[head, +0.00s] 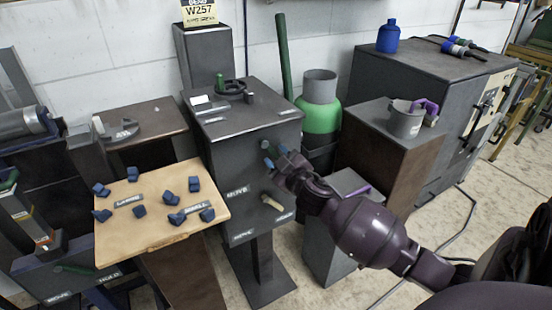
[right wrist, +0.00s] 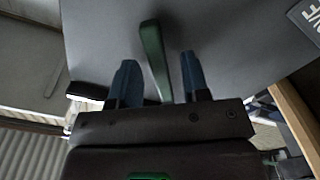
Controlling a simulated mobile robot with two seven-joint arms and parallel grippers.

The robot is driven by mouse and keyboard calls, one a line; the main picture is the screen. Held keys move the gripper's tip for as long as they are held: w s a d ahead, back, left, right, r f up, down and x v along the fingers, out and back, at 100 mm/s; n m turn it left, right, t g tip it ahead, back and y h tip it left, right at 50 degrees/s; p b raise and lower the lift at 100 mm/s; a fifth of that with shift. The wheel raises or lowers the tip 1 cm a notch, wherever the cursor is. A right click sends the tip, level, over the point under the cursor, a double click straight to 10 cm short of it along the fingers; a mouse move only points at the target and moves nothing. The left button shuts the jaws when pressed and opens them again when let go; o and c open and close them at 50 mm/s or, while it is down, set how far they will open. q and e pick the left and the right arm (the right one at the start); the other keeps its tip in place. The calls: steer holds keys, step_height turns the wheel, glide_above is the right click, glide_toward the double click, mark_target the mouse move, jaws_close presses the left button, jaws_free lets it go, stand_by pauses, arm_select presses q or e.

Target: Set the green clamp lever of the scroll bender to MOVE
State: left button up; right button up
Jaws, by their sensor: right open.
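The scroll bender (head: 243,150) is a dark grey cabinet on a pedestal in the middle of the head view. Its green clamp lever (right wrist: 154,60) shows in the right wrist view as a slim bar, standing nearly upright in the picture and leaning slightly. My right gripper (right wrist: 160,80) is open, with its blue fingertips on either side of the lever; contact with either finger is not clear. In the head view my right gripper (head: 275,157) is at the bender's front face and mostly hides the lever. My left gripper is not in view.
A wooden board (head: 150,235) with several blue blocks is left of the bender. A light knob (head: 271,202) sticks out below my right gripper. A stand with a grey mug (head: 405,122) and a green cylinder (head: 319,118) are to the right. A partly cropped label (right wrist: 308,16) is beside the lever.

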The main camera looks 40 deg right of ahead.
steer(key=shift+w, duration=0.2)
jaws_close()
